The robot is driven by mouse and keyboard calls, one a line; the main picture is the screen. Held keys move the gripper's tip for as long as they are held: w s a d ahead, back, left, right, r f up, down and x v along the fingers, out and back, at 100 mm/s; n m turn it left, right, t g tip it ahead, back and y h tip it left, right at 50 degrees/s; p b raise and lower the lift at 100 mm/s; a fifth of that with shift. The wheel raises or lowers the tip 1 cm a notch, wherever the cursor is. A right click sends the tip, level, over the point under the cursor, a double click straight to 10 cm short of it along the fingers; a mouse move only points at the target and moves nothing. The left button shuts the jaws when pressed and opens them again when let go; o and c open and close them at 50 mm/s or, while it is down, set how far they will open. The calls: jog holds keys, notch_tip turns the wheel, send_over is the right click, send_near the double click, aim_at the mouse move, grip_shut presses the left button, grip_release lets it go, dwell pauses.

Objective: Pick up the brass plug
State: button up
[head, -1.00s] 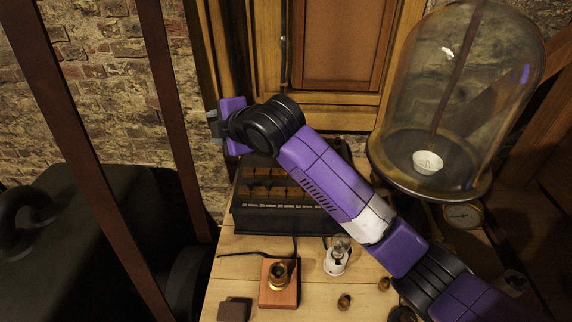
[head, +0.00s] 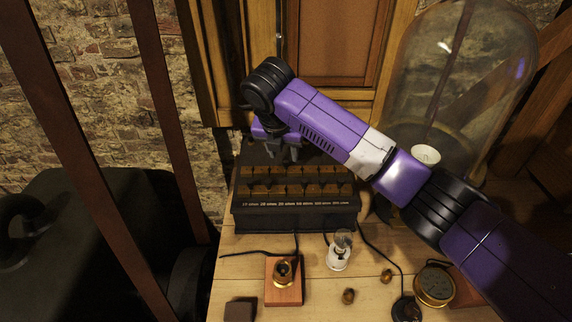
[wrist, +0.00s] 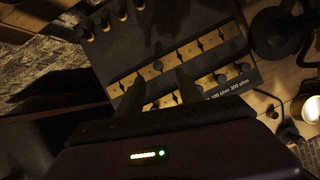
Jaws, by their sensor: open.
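Two small brass-brown pieces, which look like loose plugs, lie on the table in the head view: one plug (head: 348,296) near the front and another plug (head: 387,276) to its right. A black resistance box (head: 296,219) with rows of brass blocks stands behind them. The box (wrist: 252,77) fills much of the wrist view, with dark round plug tops (wrist: 222,78) in some gaps. My gripper (head: 282,157) points down above the back of the box, open and empty. Its two fingers (wrist: 159,82) stand apart over the brass rows in the wrist view.
A wooden block with a brass fitting (head: 284,281), a small glass bulb on a white base (head: 339,252) and a round brass gauge (head: 434,286) stand on the table. A glass dome (head: 440,80) rises at the right. Cables cross the front.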

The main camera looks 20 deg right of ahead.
aim_at(286, 161)
jog(key=x, duration=0.3)
jog(key=p+x, duration=0.1)
jog(key=x, duration=0.1)
jog(key=shift+w+d+f, duration=0.15)
jog(key=shift+w+f, duration=0.1)
jog(key=shift+w, duration=0.2)
jog(key=shift+c, duration=0.2)
grip_shut()
